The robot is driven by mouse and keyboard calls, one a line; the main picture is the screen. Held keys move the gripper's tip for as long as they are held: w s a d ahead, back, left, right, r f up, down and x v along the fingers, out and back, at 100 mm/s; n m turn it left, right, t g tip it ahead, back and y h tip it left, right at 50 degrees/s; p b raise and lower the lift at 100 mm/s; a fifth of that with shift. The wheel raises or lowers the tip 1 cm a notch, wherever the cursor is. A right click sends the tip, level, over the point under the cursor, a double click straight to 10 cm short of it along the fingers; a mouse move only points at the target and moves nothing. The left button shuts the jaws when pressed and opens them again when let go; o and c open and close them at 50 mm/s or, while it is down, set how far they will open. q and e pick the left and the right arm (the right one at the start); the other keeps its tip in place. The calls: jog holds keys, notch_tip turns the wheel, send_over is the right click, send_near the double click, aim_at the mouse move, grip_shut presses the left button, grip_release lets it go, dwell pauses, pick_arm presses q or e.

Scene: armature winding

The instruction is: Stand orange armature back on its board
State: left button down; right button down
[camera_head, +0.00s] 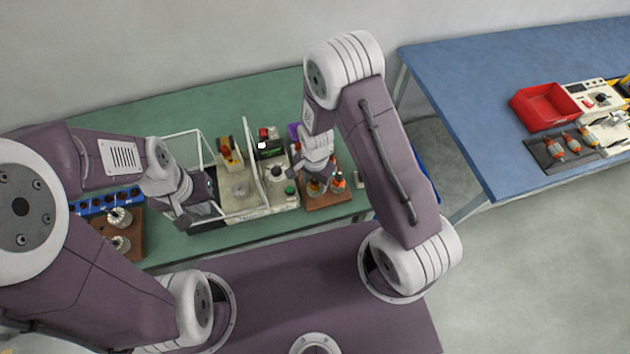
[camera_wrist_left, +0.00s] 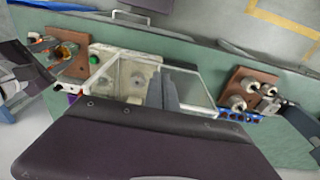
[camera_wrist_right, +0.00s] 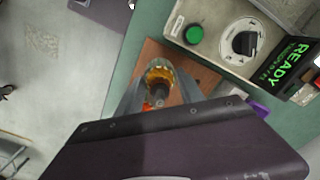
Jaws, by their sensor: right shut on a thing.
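The brown board (camera_head: 343,202) lies at the right end of the green table, right of the winding machine. My right gripper (camera_wrist_right: 160,88) is over it, shut on an armature with an amber-orange top (camera_wrist_right: 160,74). Whether the armature's lower end touches the board is hidden by the fingers. Small orange parts (camera_head: 338,182) show beside the gripper in the head view. The board also shows in the left wrist view (camera_wrist_left: 76,68). My left gripper (camera_wrist_left: 166,98) looks shut and empty, in front of the machine's clear guard, away from the board.
The winding machine (camera_wrist_right: 230,60) has a green button, a black knob and a display reading READY. Another brown board (camera_head: 131,240) with pale armatures and a blue rack (camera_head: 90,204) stand at the left. A blue table (camera_head: 470,110) with a red bin (camera_head: 545,107) is at the right.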

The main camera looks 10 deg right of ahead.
jog(key=shift+f+b, duration=0.6)
jog(key=shift+f, duration=0.25)
jog(key=c, duration=0.7)
grip_release()
jog(key=shift+o, duration=0.2)
jog(key=shift+r+p, duration=2.05)
jog(key=shift+r, duration=0.3)
jog(key=shift+f, duration=0.1)
